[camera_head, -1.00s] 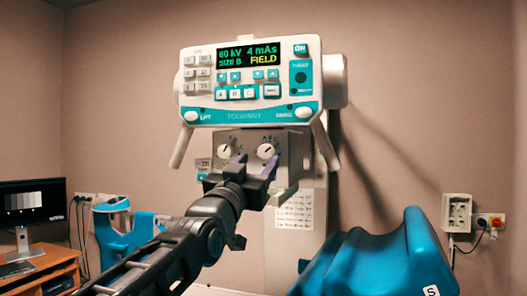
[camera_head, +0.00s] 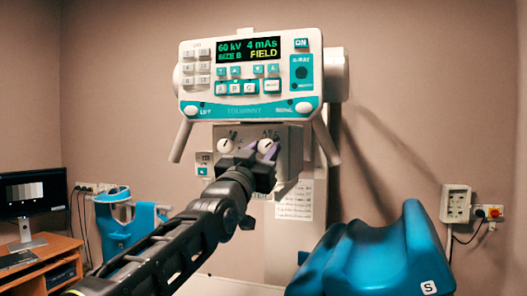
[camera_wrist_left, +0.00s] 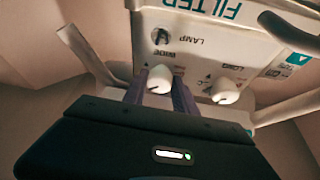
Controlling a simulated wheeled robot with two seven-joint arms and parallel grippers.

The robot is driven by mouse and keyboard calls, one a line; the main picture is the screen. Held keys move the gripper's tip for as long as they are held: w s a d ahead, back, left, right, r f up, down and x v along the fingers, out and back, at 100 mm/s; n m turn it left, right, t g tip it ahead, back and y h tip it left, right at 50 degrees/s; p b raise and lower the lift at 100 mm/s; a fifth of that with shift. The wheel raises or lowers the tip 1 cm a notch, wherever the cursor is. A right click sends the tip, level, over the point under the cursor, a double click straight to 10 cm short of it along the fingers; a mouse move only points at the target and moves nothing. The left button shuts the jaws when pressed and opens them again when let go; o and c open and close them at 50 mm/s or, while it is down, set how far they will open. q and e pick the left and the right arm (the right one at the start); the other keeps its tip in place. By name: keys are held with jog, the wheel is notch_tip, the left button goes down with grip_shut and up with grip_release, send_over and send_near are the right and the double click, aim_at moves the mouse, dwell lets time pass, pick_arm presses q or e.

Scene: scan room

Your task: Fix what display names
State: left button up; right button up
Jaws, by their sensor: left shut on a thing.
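The display (camera_head: 248,50) on the white and teal console reads "60 kV 4 mAs", "SIZE B" and "FIELD", with FIELD in yellow. Below it, a grey box (camera_head: 290,150) carries two white round knobs. The left knob (camera_head: 226,145) is free. My left gripper (camera_head: 262,153) has its purple fingers around the right knob (camera_head: 266,145) and is shut on it. In the left wrist view, which is upside down, the fingers (camera_wrist_left: 160,88) stand either side of that knob (camera_wrist_left: 160,78); the other knob (camera_wrist_left: 226,91) is beside them. My right gripper is out of view.
A blue padded piece (camera_head: 385,255) marked S stands at the lower right. A monitor (camera_head: 34,192) on a wooden desk and a blue stand (camera_head: 125,225) are at the left. Two handles (camera_head: 181,140) hang beside the box. Wall sockets (camera_head: 456,203) are at the right.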

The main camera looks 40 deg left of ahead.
pick_arm(q)
grip_shut()
jog(key=shift+n, duration=0.4)
jog(key=n+y+p, duration=0.1)
jog(key=n, duration=0.1)
jog(key=n+y+p, duration=0.1)
jog(key=p, duration=0.1)
jog(key=n+g+y+p, duration=0.1)
jog(key=n, duration=0.1)
jog(key=shift+w+d+r+n, duration=0.1)
jog(key=shift+d+r+n, duration=0.1)
jog(key=shift+r+n, duration=0.1)
jog(key=n+g+y+p, duration=0.1)
jog(key=n+p, duration=0.1)
jog(key=n, duration=0.1)
jog(key=shift+f+y, duration=0.1)
jog(key=shift+y, duration=0.2)
jog(key=shift+d+f+n+g+y+p, duration=0.1)
jog(key=shift+n+g+y+p, duration=0.55)
jog(key=shift+n, duration=1.05)
